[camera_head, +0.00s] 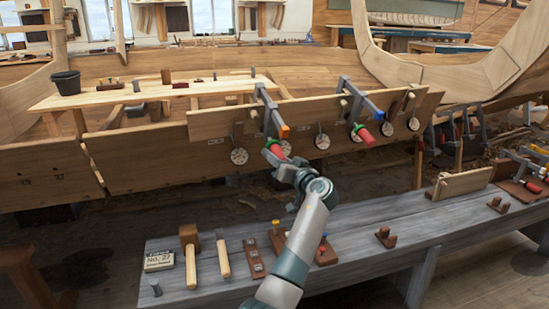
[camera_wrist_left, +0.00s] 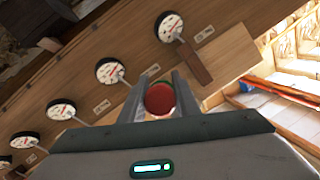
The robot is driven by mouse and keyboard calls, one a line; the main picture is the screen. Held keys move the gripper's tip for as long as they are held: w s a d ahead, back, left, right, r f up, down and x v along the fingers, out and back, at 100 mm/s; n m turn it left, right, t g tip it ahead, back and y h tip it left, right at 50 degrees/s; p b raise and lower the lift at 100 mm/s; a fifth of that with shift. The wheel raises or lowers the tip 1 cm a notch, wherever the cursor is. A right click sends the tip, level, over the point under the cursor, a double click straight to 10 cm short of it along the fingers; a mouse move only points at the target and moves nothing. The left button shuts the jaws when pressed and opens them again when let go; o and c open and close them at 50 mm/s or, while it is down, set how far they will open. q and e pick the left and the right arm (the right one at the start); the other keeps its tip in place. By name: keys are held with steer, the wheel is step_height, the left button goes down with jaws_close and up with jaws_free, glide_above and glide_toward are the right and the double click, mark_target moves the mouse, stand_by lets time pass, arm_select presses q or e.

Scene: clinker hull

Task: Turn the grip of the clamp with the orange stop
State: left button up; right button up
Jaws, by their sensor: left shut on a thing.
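The clamp with the orange stop (camera_head: 284,130) sits over the top edge of the hull plank, its grey bar (camera_head: 264,98) slanting down toward me. Its red grip (camera_head: 276,151) hangs below, in front of the plank. My left gripper (camera_head: 272,158) is at this grip from below. In the left wrist view the round red end of the grip (camera_wrist_left: 160,98) lies between my two fingers (camera_wrist_left: 161,97), which are shut on it. The fingers hide part of the grip. A second clamp with a blue stop (camera_head: 380,116) and a red grip (camera_head: 366,136) stands to the right. My right gripper is out of view.
Several round dials (camera_head: 322,141) hang along the plank (camera_head: 140,158), close to the clamps. Below is a grey bench (camera_head: 390,265) with a mallet (camera_head: 189,250), a chisel (camera_head: 223,258) and wooden blocks. A light board (camera_head: 150,98) with tools lies behind the plank.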

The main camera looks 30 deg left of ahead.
arm_select(q)
steer(key=o, duration=1)
steer(key=shift+o, duration=0.2)
steer(key=shift+d, duration=0.15)
steer(key=v, duration=1.7)
steer(key=shift+b, duration=0.35)
